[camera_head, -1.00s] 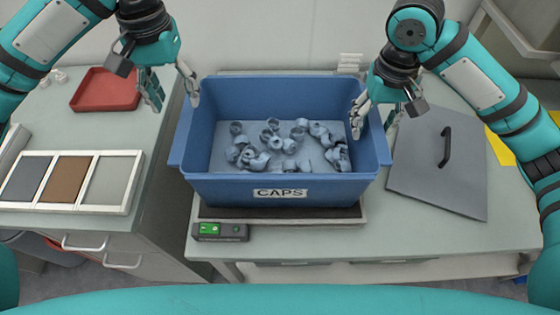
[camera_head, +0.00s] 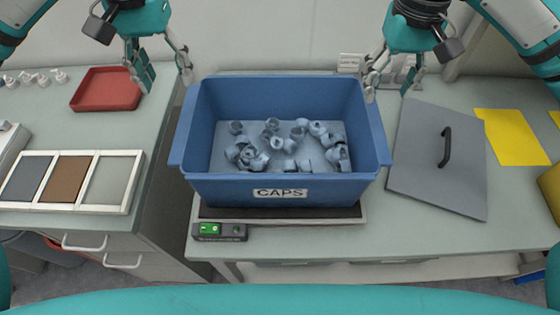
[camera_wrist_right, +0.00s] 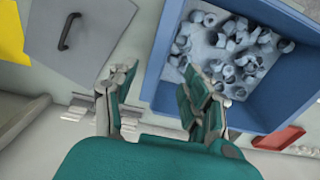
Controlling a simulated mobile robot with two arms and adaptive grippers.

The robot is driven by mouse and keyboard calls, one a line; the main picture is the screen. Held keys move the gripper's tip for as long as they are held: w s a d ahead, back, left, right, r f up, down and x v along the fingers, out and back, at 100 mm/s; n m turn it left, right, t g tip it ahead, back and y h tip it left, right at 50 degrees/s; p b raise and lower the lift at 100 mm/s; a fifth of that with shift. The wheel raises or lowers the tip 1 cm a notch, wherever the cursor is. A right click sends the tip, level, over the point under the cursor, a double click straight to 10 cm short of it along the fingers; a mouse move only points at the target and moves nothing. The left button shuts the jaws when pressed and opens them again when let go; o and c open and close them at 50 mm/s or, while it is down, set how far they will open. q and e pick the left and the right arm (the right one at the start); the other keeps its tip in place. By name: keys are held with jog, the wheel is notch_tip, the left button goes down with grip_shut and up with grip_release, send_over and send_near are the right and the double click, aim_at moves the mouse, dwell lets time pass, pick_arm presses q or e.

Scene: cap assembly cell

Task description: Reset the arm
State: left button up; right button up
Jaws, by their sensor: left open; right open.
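My left gripper (camera_head: 167,82) is open and empty in the head view, above the gap between the red tray and the blue bin. My right gripper (camera_head: 390,92) is open and empty, above the back right corner of the bin. It also shows in the right wrist view (camera_wrist_right: 160,92), fingers apart, beside the bin wall. The blue bin (camera_head: 280,188), labelled CAPS, stands on a scale and holds several grey caps (camera_head: 285,145). The bin also shows in the right wrist view (camera_wrist_right: 163,60).
A grey lid (camera_head: 430,185) with a black handle lies right of the bin, near a yellow sheet (camera_head: 512,137). A red tray (camera_head: 106,88) and a sectioned colour tray (camera_head: 68,208) are on the left counter. The scale display (camera_head: 210,229) is lit green.

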notch_tip(320, 180, up, 2)
dwell(0.6)
